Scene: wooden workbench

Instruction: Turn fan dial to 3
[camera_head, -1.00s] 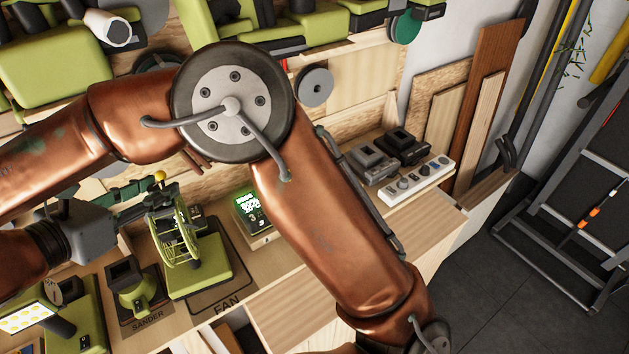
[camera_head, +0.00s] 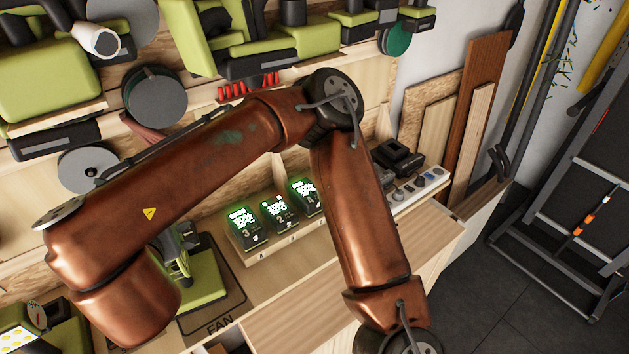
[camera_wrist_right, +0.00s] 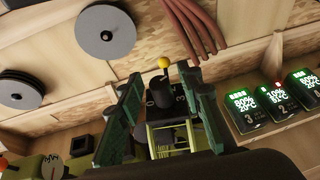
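In the right wrist view the fan's yellow-green cage (camera_wrist_right: 170,138) is below a dark dial housing (camera_wrist_right: 160,96) topped by a yellow ball knob (camera_wrist_right: 164,62). A "3" mark shows at the housing's right. My right gripper (camera_wrist_right: 165,78) is open, its two green fingers on either side of the housing and knob. I cannot tell whether they touch it. The right gripper is hidden in the head view. My left gripper is not in view.
Lit battery chargers (camera_head: 278,213) stand right of the fan; they also show in the right wrist view (camera_wrist_right: 243,110). A power strip (camera_head: 420,186) lies further right. Sanding discs (camera_head: 155,95) and red-handled tools (camera_head: 248,87) hang on the back wall. The bench front at right is clear.

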